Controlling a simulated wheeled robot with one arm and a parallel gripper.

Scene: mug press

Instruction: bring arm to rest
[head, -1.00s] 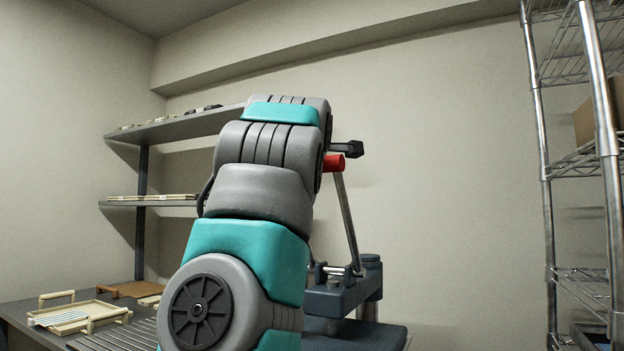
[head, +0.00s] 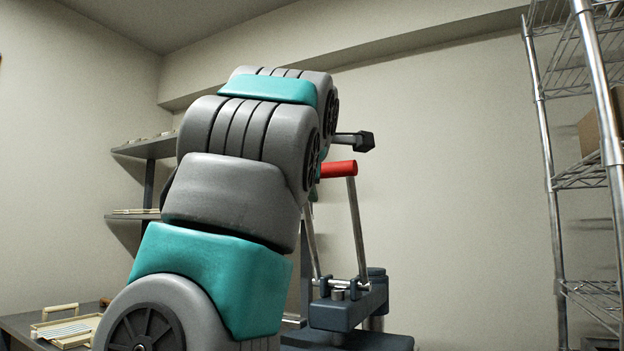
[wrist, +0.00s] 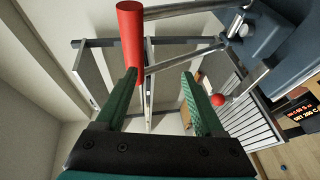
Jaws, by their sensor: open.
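My gripper (wrist: 160,74) is open in the wrist view, with two green ribbed fingers apart and nothing held between them. The red handle (wrist: 131,42) of the press is close to the left fingertip; I cannot tell whether they touch. The red handle (head: 338,169) shows just right of the arm, on top of raised metal rods. The dark blue press (head: 345,308) stands below it, partly behind my arm.
A wire rack (head: 552,185) stands at the right. Wall shelves (head: 150,147) and a cream tray (head: 70,328) on a counter are at the left. The wrist view also shows a red ball knob (wrist: 218,99) and a lit display (wrist: 302,108).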

